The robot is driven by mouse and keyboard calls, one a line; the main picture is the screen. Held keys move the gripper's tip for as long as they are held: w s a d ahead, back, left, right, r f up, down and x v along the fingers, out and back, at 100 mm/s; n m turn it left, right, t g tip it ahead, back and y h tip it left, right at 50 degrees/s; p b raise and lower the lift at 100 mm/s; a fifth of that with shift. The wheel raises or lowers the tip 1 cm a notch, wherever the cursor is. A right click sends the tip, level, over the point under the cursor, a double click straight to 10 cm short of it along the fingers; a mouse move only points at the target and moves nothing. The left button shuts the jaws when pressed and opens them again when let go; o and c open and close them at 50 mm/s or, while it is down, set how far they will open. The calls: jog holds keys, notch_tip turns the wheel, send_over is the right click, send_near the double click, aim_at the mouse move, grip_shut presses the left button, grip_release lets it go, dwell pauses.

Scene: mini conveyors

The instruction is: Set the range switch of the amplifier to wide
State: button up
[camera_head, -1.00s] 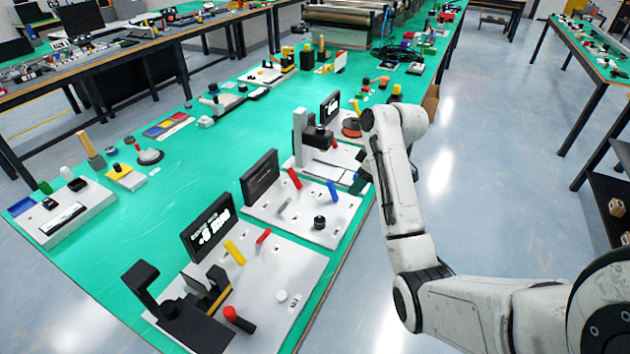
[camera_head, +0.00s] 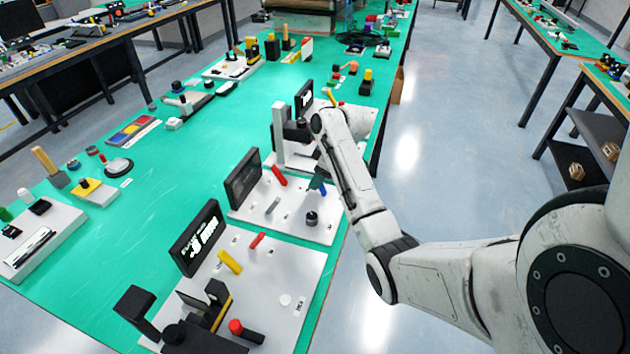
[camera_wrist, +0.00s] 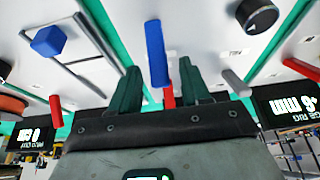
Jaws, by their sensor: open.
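The middle white panel (camera_head: 288,221) carries a dark screen (camera_head: 243,178), a red lever (camera_head: 278,176), a grey lever (camera_head: 272,205), a blue lever (camera_head: 323,190) and a black knob (camera_head: 311,218). I cannot read its labels, so which part is the range switch is not clear. My gripper (camera_head: 318,180) is at the blue lever and partly covers it. In the wrist view, my gripper's dark green fingers (camera_wrist: 158,88) are open and apart. The blue lever (camera_wrist: 156,55) shows in line with the gap between them. The red lever (camera_wrist: 168,97) shows behind, and the grey lever (camera_wrist: 235,82) to the right.
A nearer panel (camera_head: 270,285) has a lit screen (camera_head: 199,237), a yellow lever (camera_head: 230,261) and a red-tipped handle (camera_head: 237,327). A farther panel with a white column (camera_head: 279,135) stands beyond, partly behind my arm. Open floor lies right of the green table (camera_head: 160,200).

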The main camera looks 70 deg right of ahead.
jog(key=shift+x, duration=1.3)
jog(key=shift+c, duration=0.2)
grip_shut()
